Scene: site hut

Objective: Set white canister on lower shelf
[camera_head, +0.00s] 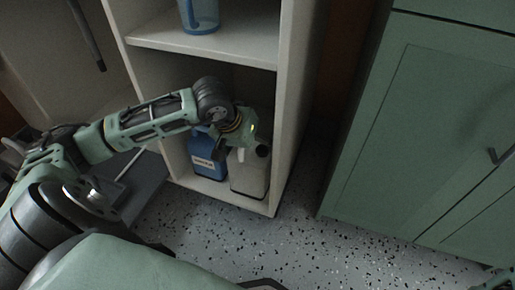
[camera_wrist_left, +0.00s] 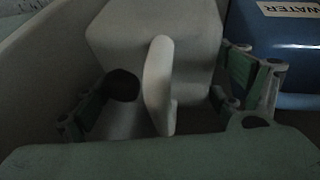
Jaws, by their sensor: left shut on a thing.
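The white canister (camera_head: 247,176) stands upright in the lower compartment of the shelf unit, at its right side, and appears to rest on the lower shelf (camera_head: 212,188). My left gripper (camera_head: 243,143) is at the canister's top. In the left wrist view the canister (camera_wrist_left: 150,45) fills the middle, with its pale handle (camera_wrist_left: 160,85) between the fingers of my left gripper (camera_wrist_left: 165,105), which is shut on it. A dark round cap shows beside the handle. My right gripper is not clearly in view.
A blue canister (camera_head: 207,152) with a white label stands just left of the white one; its label reads WATER in the wrist view (camera_wrist_left: 285,45). A blue clear container (camera_head: 199,14) stands on the shelf above. A green cabinet (camera_head: 420,130) is at right, with speckled floor between.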

